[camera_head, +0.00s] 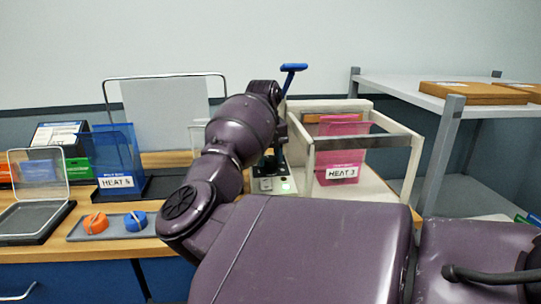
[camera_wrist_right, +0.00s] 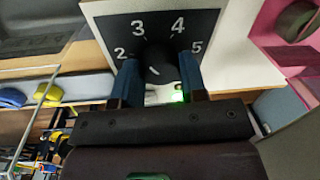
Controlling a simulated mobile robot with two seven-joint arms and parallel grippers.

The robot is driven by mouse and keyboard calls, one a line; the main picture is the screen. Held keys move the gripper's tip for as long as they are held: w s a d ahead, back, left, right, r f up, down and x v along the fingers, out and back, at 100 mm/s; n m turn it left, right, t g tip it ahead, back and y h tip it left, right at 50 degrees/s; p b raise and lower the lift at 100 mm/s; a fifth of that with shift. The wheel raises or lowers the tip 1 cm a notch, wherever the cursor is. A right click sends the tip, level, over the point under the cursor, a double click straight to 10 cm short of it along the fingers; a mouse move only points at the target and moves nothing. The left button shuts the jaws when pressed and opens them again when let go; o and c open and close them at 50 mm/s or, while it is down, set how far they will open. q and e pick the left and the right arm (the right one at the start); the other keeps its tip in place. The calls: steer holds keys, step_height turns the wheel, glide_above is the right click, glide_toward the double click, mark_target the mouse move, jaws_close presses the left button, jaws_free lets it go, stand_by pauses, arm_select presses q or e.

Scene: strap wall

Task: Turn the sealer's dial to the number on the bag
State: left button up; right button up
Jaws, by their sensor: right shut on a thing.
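The sealer (camera_head: 288,184) is a pale unit on the bench with a blue-topped lever (camera_head: 292,68) and a lit green lamp. In the right wrist view its black dial plate (camera_wrist_right: 200,22) shows the numbers 2, 3, 4 and 5 around a dark round dial (camera_wrist_right: 160,52). My right gripper (camera_wrist_right: 158,74) is shut on the dial, one blue finger on each side. A short white mark shows on the dial; I cannot tell exactly which number it points to. A pink bag (camera_head: 342,155) labelled HEAT 3 is at the pale frame beside the sealer. My left gripper is not in view.
A blue bag (camera_head: 118,150) with a HEAT label, its number unclear, stands at left. A grey tray (camera_head: 75,235) holds an orange and a blue round item. A clear-lidded box (camera_head: 38,180) sits far left. A grey shelf (camera_head: 400,84) carrying cardboard stands right. My right arm crosses the foreground.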

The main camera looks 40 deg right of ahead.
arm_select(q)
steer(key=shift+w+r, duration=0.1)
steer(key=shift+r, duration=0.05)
arm_select(e)
steer(key=shift+m, duration=0.6)
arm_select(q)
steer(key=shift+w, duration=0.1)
arm_select(e)
steer(key=o, duration=0.9)
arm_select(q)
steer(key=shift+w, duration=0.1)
